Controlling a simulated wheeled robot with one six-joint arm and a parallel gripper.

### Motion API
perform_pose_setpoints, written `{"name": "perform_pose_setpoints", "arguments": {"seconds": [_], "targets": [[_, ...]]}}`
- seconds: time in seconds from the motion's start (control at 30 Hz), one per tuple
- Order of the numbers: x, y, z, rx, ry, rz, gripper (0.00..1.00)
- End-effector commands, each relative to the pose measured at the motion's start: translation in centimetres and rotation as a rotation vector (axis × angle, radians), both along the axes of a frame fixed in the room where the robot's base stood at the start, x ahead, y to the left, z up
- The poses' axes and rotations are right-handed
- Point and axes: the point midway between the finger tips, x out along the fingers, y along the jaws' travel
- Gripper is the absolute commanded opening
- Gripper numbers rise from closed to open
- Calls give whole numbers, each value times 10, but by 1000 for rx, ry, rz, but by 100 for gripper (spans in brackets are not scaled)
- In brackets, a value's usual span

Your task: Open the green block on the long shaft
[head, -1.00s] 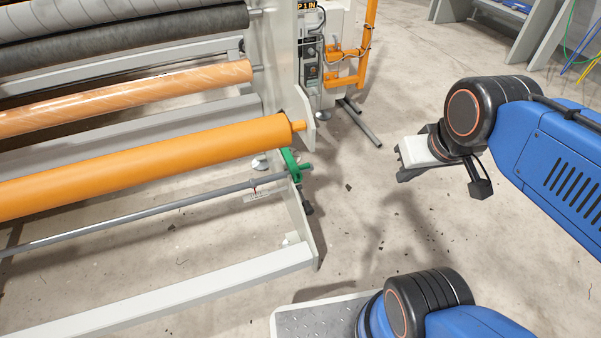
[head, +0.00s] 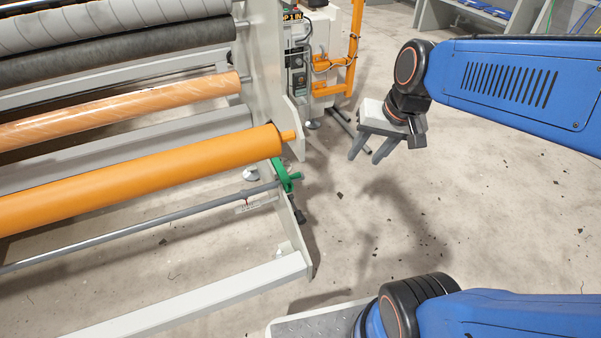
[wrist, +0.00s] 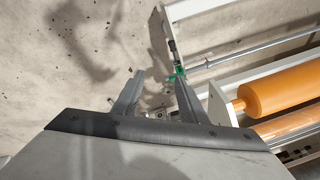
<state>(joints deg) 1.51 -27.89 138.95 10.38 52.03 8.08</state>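The green block (head: 284,176) sits at the right end of the long thin grey shaft (head: 150,222), on the end plate of the gantry. In the wrist view the green block (wrist: 180,71) shows small, beyond the right fingertip. Whether the block is open or shut cannot be made out. My gripper (head: 364,158) is in the air to the right of the block and apart from it. Its two fingers are spread with nothing between them. The wrist view shows my gripper (wrist: 160,80) open, with bare floor between the fingers.
A thick orange roller (head: 140,178) lies just above the shaft, with a paler orange roller (head: 120,110) above it. The white end plate (head: 291,235) and low white beam (head: 200,300) bound the gantry. An orange frame (head: 350,60) stands behind. Floor right of the gantry is clear.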

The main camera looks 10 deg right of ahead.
Motion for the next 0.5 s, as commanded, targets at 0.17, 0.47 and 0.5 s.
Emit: {"name": "perform_pose_setpoints", "arguments": {"seconds": [0.17,0.47,0.5], "targets": [[43,7,-12,79,59,-96,39],[113,16,-41,205,153,-269,39],[122,17,-46,220,164,-293,39]]}}
